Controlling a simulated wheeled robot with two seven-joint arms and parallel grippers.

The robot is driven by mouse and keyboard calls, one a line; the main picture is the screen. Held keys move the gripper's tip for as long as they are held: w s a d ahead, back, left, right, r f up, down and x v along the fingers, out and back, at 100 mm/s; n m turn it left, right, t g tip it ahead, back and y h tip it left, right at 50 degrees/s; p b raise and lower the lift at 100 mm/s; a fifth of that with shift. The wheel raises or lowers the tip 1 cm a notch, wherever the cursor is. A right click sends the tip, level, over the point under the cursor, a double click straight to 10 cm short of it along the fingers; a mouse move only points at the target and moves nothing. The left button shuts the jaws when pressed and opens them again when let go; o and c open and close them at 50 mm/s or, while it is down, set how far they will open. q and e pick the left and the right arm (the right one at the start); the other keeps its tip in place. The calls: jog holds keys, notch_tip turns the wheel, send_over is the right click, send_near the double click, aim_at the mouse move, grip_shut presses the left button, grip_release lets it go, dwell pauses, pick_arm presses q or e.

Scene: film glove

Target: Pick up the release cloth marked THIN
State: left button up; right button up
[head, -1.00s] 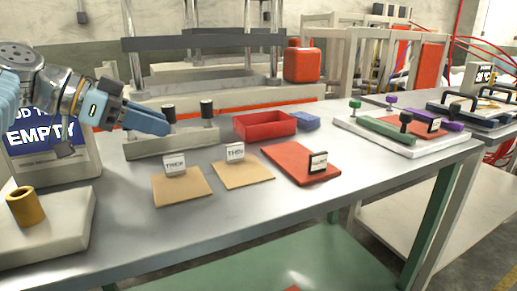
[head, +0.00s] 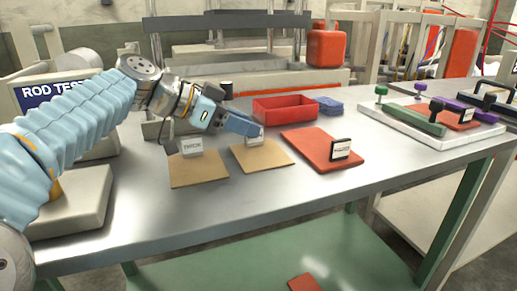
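The release cloth marked THIN in the earlier frame is a flat tan square (head: 264,157) in the middle of the table, with an upright tag (head: 254,140) at its back edge. My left gripper (head: 256,131) is at the top of this tag, and its fingers partly cover the tag's face. I cannot tell whether the fingers touch the tag or how far apart they are. A similar tan cloth (head: 198,172) with a tag marked THICK (head: 191,147) lies just to the left. My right gripper is not in view.
A red sheet (head: 312,147) with a black-framed tag (head: 340,149) lies to the right. Behind it are a red tray (head: 288,107) and a blue block (head: 329,105). A white board with a green bar (head: 411,119) stands further right. The table front is clear.

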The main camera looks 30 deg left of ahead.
pick_arm(q)
jog(key=shift+w+d+f, duration=0.1)
jog(key=shift+w, duration=0.05)
grip_shut()
dwell(0.4)
